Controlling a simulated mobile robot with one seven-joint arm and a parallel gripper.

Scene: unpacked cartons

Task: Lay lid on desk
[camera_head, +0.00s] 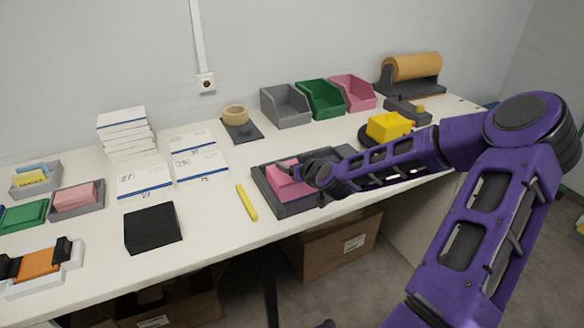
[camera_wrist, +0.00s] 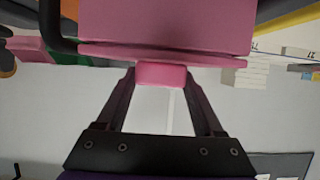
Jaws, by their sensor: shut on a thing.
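The pink lid (camera_head: 287,181) shows in the head view at the end of my arm, over or in a dark tray on the desk (camera_head: 215,215). I cannot tell whether it touches the tray. In the wrist view the lid (camera_wrist: 165,28) fills the upper middle as a broad pink slab with a lip and a small pink knob (camera_wrist: 161,74). My gripper (camera_wrist: 161,78) is shut on that knob, one dark finger on each side. In the head view my gripper (camera_head: 312,174) is partly hidden by my own wrist.
The dark tray (camera_head: 275,206) lies near the desk's front edge. A yellow bar (camera_head: 246,202) and a black box (camera_head: 152,228) lie to its left. Grey, green and pink bins (camera_head: 352,94) stand behind. Bare desk shows around the yellow bar.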

